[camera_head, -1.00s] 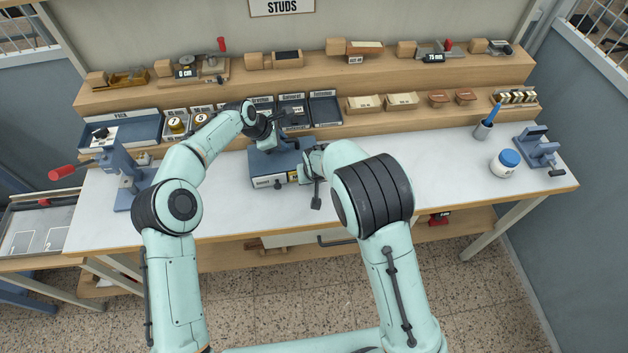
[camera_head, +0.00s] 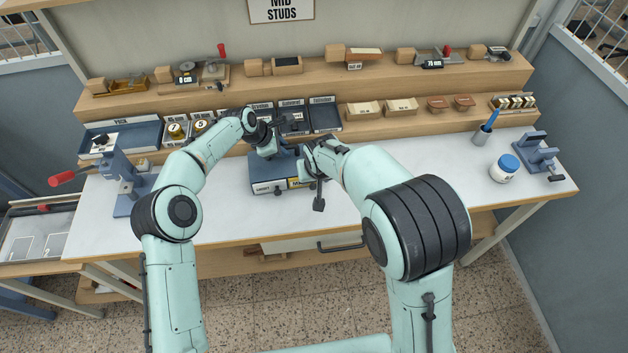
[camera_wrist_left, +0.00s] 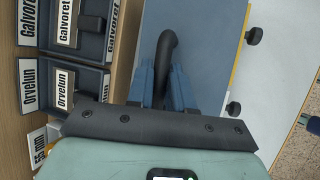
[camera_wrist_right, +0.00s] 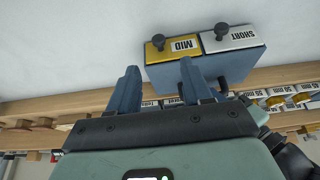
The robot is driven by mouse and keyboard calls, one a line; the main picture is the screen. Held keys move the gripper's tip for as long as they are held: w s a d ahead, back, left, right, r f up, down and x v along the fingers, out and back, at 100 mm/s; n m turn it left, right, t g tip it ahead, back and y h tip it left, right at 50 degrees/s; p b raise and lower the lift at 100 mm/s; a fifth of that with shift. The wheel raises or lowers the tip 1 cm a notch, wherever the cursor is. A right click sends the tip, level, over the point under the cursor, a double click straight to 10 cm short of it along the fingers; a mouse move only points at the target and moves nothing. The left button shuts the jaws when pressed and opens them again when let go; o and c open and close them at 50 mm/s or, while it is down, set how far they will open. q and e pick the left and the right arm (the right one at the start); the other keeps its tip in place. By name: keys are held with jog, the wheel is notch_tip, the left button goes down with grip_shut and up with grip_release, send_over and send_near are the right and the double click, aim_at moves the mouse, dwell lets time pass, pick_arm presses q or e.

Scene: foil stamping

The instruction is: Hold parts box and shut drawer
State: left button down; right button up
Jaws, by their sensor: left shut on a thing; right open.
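The blue parts box (camera_head: 264,171) stands on the white bench top, with a white SHORT drawer (camera_head: 269,187) and a yellow MID drawer (camera_head: 294,183) side by side. In the right wrist view the MID front (camera_wrist_right: 172,46) and SHORT front (camera_wrist_right: 230,38) look about flush, each with a dark knob. My left gripper (camera_head: 274,152) is shut on the box's black top handle (camera_wrist_left: 166,62). My right gripper (camera_head: 304,168) is open and empty beside the box's right front; in its wrist view (camera_wrist_right: 158,72) the fingers stand apart, clear of the knobs.
Labelled trays (camera_head: 322,115) line the step behind the box. A blue lever press (camera_head: 125,180) stands at the left. The bench right of centre is clear.

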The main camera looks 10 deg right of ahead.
jog(key=shift+v, duration=1.2)
pick_arm(q)
jog(key=c, duration=0.9)
grip_release()
jog(key=shift+r, duration=0.1)
